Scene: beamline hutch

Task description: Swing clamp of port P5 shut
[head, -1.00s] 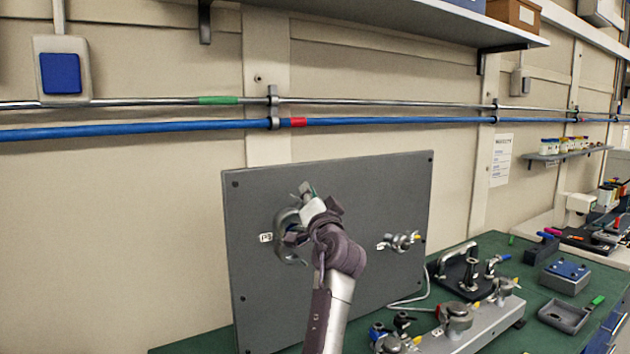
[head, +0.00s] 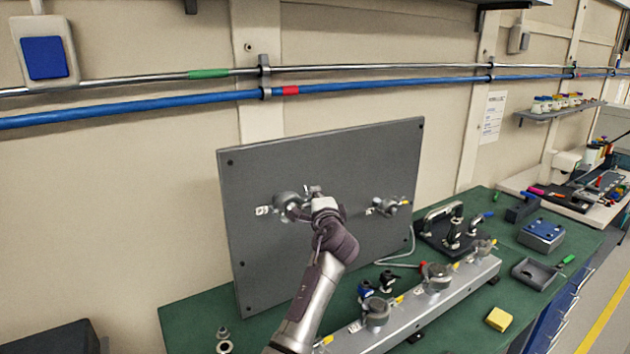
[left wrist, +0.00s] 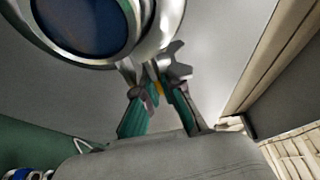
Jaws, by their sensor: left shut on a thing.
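A grey upright panel (head: 340,155) carries two ports. The left port (head: 287,203) has a silver clamp around it and a small label (head: 263,211) too small to read surely. My left gripper (head: 316,193) is at the right side of this port and hides part of the clamp. In the left wrist view, the port's round flange with dark glass (left wrist: 80,22) fills the top left. My gripper's green-padded fingers (left wrist: 158,95) are shut on a silver clamp part (left wrist: 174,62) beside the flange rim. I cannot tell whether the clamp halves meet. My right gripper is out of view.
A second port (head: 386,206) with a yellow-tipped clamp sits right on the panel. A metal rail with clamped fittings (head: 437,290) lies in front on the green bench (head: 190,318). A yellow block (head: 499,319) and a grey tray (head: 540,275) are at right.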

